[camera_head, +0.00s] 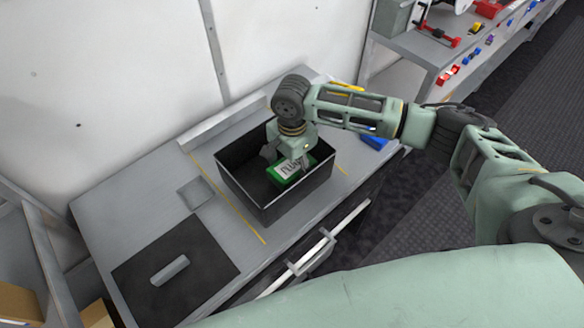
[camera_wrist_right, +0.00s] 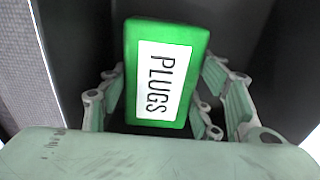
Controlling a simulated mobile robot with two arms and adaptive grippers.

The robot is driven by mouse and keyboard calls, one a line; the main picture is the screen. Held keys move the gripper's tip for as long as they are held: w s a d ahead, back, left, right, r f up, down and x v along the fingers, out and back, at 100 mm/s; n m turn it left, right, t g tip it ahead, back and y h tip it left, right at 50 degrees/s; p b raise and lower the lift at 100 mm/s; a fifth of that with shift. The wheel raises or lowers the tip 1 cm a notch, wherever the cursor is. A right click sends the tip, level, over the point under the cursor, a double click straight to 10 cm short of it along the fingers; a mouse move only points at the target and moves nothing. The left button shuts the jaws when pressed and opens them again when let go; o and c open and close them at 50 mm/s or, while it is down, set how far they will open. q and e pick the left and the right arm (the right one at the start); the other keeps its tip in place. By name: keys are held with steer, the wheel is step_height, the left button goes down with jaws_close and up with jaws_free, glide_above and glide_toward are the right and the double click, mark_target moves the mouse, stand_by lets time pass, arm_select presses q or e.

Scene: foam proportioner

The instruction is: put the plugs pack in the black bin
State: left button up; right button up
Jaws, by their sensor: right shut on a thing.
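The plugs pack (camera_head: 284,169) is a green box with a white label, inside the black bin (camera_head: 258,207) on the grey workbench. The right wrist view shows the pack (camera_wrist_right: 165,75) close up, with "PLUGS" readable on its label. My right gripper (camera_head: 284,162) reaches down into the bin and is shut on the pack. In the right wrist view its two fingers (camera_wrist_right: 160,108) sit on either side of the pack. I cannot tell whether the pack touches the bin floor. My left gripper is not in view.
A dark mat (camera_head: 175,268) with a grey bar (camera_head: 170,270) lies on the bench left of the bin. A blue item (camera_head: 374,143) lies right of the bin. A pale wall stands behind. Another bench (camera_head: 425,48) with tools is at the upper right.

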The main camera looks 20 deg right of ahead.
mark_target(292, 165)
step_height(292, 165, down, 2)
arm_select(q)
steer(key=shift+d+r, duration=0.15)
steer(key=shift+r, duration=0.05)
arm_select(e)
steer(key=shift+f, duration=0.1)
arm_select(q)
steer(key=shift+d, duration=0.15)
arm_select(e)
steer(key=o, duration=1)
steer(key=shift+f, duration=0.1)
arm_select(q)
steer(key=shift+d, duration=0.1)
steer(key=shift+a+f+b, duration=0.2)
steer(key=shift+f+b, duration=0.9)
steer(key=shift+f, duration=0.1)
arm_select(e)
step_height(292, 165, up, 12)
steer(key=shift+r, duration=0.15)
